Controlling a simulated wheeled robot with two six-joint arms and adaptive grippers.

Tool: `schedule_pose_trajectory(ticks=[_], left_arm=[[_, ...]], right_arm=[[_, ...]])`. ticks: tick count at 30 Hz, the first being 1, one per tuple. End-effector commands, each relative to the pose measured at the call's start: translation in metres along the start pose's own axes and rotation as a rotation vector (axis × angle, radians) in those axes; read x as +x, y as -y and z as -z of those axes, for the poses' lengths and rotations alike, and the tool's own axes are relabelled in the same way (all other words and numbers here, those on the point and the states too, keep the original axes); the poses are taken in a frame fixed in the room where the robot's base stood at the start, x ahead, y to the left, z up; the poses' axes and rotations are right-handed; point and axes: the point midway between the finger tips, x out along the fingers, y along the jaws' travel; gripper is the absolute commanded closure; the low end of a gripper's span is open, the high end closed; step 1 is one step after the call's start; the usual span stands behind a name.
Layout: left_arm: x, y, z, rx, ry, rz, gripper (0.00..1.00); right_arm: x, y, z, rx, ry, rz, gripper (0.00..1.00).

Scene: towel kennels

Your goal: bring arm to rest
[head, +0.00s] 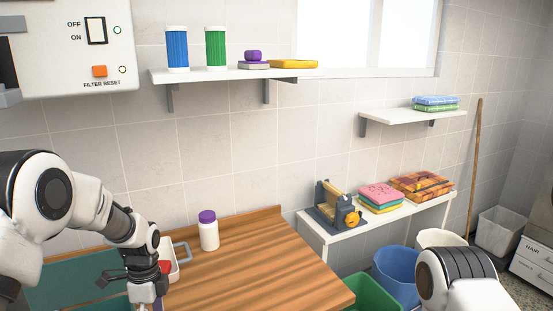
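My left arm comes in from the left, and its gripper (146,290) points down at the bottom edge of the head view, over the left part of the wooden counter (250,262). Its fingertips are cut off or too small to tell whether they are open or shut. A white tray with a grey handle (182,250) and something red (165,267) in it is right behind and partly hidden by my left gripper. Of my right arm only a white and dark link shows at the bottom right; its gripper is out of view.
A white bottle with a purple lid (208,232) stands on the counter. A teal surface (75,272) lies left. Green (372,293), blue (396,270) and white (440,238) bins stand right, below a shelf with folded towels (380,195). The counter's middle is clear.

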Motion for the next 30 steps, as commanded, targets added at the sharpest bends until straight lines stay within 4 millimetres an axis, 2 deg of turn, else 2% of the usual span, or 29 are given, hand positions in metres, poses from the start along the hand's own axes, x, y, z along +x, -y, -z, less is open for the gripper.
schedule_pose_trajectory(ticks=[1, 5, 8, 11, 12, 14, 15, 17, 18, 19, 21, 23, 25, 27, 28, 30], left_arm=[[0.02, -0.007, 0.001, 0.002, 0.003, -0.033, 0.12], [0.069, -0.03, 0.002, 0.005, 0.008, -0.124, 0.12], [0.116, -0.055, 0.003, 0.0, 0.011, -0.193, 0.12], [0.177, -0.091, 0.005, -0.041, 0.017, -0.265, 0.12], [0.204, -0.11, 0.006, -0.076, 0.022, -0.29, 0.12], [0.245, -0.141, 0.007, -0.149, 0.033, -0.319, 0.12], [0.272, -0.165, 0.008, -0.212, 0.043, -0.334, 0.12], [0.309, -0.204, 0.009, -0.339, 0.062, -0.342, 0.12], [0.333, -0.234, 0.01, -0.451, 0.076, -0.334, 0.12], [0.347, -0.255, 0.01, -0.551, 0.087, -0.318, 0.12], [0.36, -0.288, 0.01, -0.797, 0.091, -0.241, 0.12], [0.354, -0.296, 0.01, -1.007, 0.062, -0.143, 0.12], [0.346, -0.288, 0.01, -1.223, -0.003, -0.028, 0.12], [0.343, -0.268, 0.01, -1.388, -0.085, 0.067, 0.12], [0.342, -0.26, 0.01, -1.438, -0.113, 0.094, 0.12], [0.342, -0.26, 0.01, -1.438, -0.113, 0.094, 0.12]], right_arm=[[0.006, 0.0, 0.0, 0.0, 0.0, 0.0, 0.43], [0.015, 0.0, 0.0, 0.0, 0.001, 0.0, 0.43], [0.025, 0.0, -0.001, 0.0, 0.001, 0.0, 0.43], [0.038, 0.0, -0.001, 0.0, 0.001, 0.0, 0.43], [0.044, 0.0, -0.001, 0.0, 0.001, 0.0, 0.43], [0.053, 0.0, -0.001, 0.0, 0.001, 0.0, 0.43], [0.059, -0.001, -0.001, 0.0, 0.001, 0.0, 0.43], [0.068, -0.001, 0.0, 0.0, 0.001, 0.0, 0.43], [0.075, -0.001, -0.001, 0.0, 0.001, 0.0, 0.43], [0.079, -0.001, -0.001, 0.0, 0.001, 0.0, 0.43], [0.082, -0.001, -0.001, 0.0, 0.002, 0.0, 0.43], [0.079, -0.001, -0.001, 0.0, 0.002, 0.0, 0.43], [0.077, -0.001, -0.001, 0.0, 0.001, 0.0, 0.43], [0.077, -0.001, 0.0, 0.0, 0.001, 0.0, 0.43], [0.077, -0.001, 0.0, 0.0, 0.001, 0.0, 0.43], [0.077, -0.001, 0.0, 0.0, 0.001, 0.0, 0.43]])
